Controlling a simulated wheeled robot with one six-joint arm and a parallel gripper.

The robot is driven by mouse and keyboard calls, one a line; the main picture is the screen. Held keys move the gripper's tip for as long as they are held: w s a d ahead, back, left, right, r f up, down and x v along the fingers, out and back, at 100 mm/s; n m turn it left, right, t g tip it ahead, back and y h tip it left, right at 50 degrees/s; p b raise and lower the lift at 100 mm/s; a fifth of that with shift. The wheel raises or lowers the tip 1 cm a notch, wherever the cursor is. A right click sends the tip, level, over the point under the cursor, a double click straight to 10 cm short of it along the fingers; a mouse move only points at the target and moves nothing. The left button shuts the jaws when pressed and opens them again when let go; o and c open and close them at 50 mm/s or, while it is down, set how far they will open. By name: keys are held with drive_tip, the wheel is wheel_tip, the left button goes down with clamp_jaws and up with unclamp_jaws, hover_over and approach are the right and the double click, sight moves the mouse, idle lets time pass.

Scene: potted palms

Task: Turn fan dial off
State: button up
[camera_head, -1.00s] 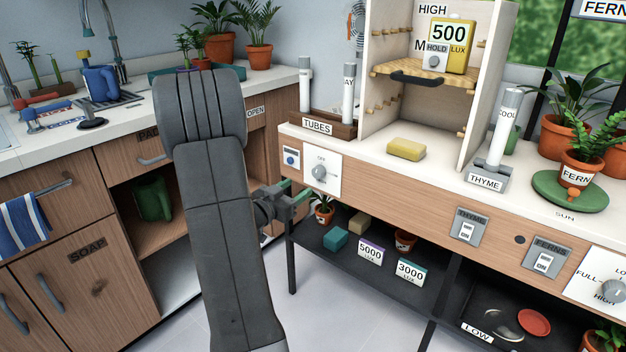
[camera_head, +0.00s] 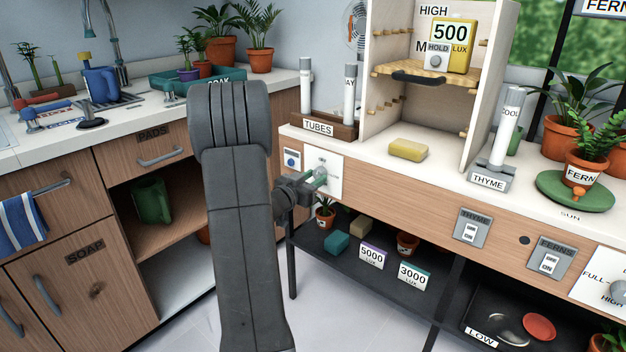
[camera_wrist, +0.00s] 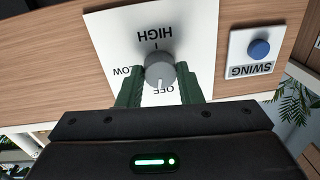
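The fan dial (camera_wrist: 160,68) is a round grey knob on a white plate (camera_wrist: 103,32) on the wooden front. In the wrist view the plate appears upside down, with HIGH above the knob, LOW at left and OFF below. A pale mark shows on the knob's lower side, towards OFF. My gripper (camera_wrist: 160,80) is open, with one green finger on each side of the knob and what look like narrow gaps; contact is hard to tell. In the head view my gripper (camera_head: 316,180) is at the plate (camera_head: 334,185) and covers part of the knob.
A blue SWING button (camera_wrist: 259,49) sits beside the dial plate. Above are the white counter, the TUBES holder (camera_head: 319,128) and a yellow sponge (camera_head: 408,150). Below, a dark shelf (camera_head: 325,258) holds small pots and boxes. A small fan (camera_head: 354,35) is behind.

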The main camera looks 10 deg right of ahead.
drive_tip(key=shift+c, duration=1.2)
drive_tip(key=n+p, duration=0.1)
drive_tip(key=p, duration=0.1)
drive_tip(key=shift+r+p, duration=0.3)
drive_tip(key=shift+p, duration=0.1)
drive_tip(key=shift+n+p, duration=0.6)
drive_tip(key=shift+p, duration=0.35)
drive_tip(key=shift+f+n+p, duration=0.25)
drive_tip(key=shift+n+p, duration=0.15)
drive_tip(key=shift+p, duration=0.05)
drive_tip(key=o, duration=1)
drive_tip(key=shift+c, duration=0.2)
